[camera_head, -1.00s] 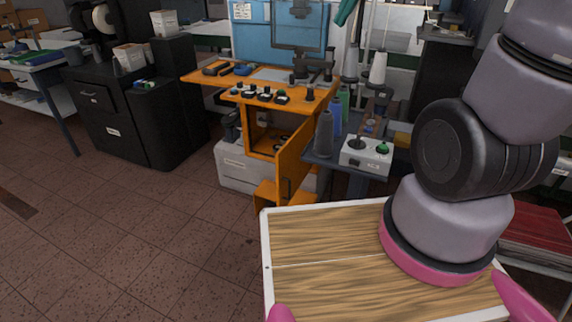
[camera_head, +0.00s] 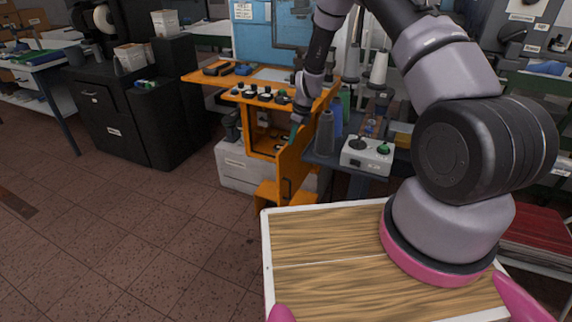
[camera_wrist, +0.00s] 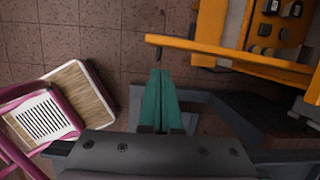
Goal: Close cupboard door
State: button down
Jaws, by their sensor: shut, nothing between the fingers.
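The orange cupboard (camera_head: 247,122) stands in the middle of the head view, with dark items inside. Its orange door (camera_head: 296,170) stands open, swung out toward me, with a dark handle (camera_head: 286,189) near its free edge. In the wrist view the door (camera_wrist: 240,60) is a long orange bar seen from above, and the cupboard (camera_wrist: 228,22) is beyond it at upper right. My gripper (camera_head: 293,133) is by the top of the door. Its teal fingers (camera_wrist: 160,73) are shut and empty, just short of the door's free end in the wrist view. I cannot tell whether they touch.
A grey control box (camera_head: 366,157) and thread cones (camera_head: 325,134) stand on a dark table right of the door. Small dark items sit on the orange worktop (camera_head: 205,77). Black cabinets (camera_head: 110,120) stand at left. The tiled floor (camera_head: 130,220) at front left is clear.

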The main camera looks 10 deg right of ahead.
send_near(286, 163)
jog(key=shift+m, duration=0.3)
jog(key=s+a+f, duration=0.1)
jog(key=f, duration=0.1)
jog(key=s+f, duration=0.1)
jog(key=f, duration=0.1)
jog(key=s+a+f, duration=0.1)
jog(key=f, duration=0.1)
jog(key=shift+s+a, duration=0.1)
jog(key=shift+a, duration=0.25)
